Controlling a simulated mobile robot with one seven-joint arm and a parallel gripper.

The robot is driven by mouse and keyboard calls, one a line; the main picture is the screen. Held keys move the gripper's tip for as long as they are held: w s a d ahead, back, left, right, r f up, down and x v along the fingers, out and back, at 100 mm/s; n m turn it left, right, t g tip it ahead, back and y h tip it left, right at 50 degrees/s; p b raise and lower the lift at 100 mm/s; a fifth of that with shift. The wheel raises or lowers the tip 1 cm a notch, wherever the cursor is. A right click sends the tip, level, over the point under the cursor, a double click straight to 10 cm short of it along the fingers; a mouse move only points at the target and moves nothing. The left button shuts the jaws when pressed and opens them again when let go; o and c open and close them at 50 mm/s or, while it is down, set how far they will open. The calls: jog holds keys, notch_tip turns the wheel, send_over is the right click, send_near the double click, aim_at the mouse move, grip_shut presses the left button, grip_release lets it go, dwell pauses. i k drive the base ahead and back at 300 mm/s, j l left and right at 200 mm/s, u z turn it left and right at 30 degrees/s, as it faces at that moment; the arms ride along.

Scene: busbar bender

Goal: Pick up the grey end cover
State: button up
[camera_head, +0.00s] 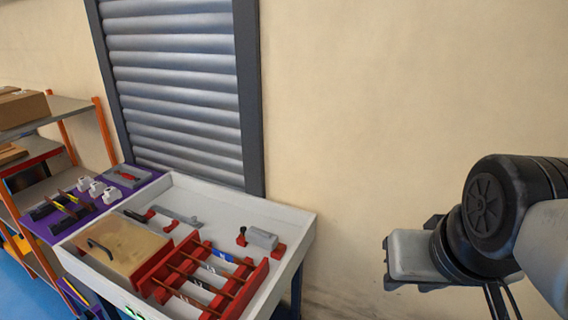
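A light grey rounded block (262,238) rests on red supports at the right side of the white-rimmed tray; it looks like the grey end cover, but I cannot be sure. A flatter grey piece (180,216) lies near the tray's back, with red parts beside it. My gripper (386,264) is at the right of the picture, in front of the bare wall, well to the right of the tray and apart from everything. Its two dark finger parts stand apart with nothing visible between them.
The white tray (285,203) also holds a wooden board with a dark handle (122,246) and a red slotted rack (205,280). A purple mat (120,198) with small white and dark parts adjoins on the left. Orange-post shelves (105,132) stand far left. Space between tray and gripper is clear.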

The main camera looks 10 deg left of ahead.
aim_at(269, 240)
jog(key=i+l+u, duration=0.15)
jog(key=u, duration=0.25)
jog(key=i+l+u, duration=0.25)
jog(key=u, duration=0.2)
jog(key=i+l+u, duration=0.15)
jog(key=l+u, duration=0.25)
jog(key=i+l+u, duration=0.25)
jog(key=l, duration=0.15)
jog(key=l+u, duration=0.25)
jog(key=l, duration=0.15)
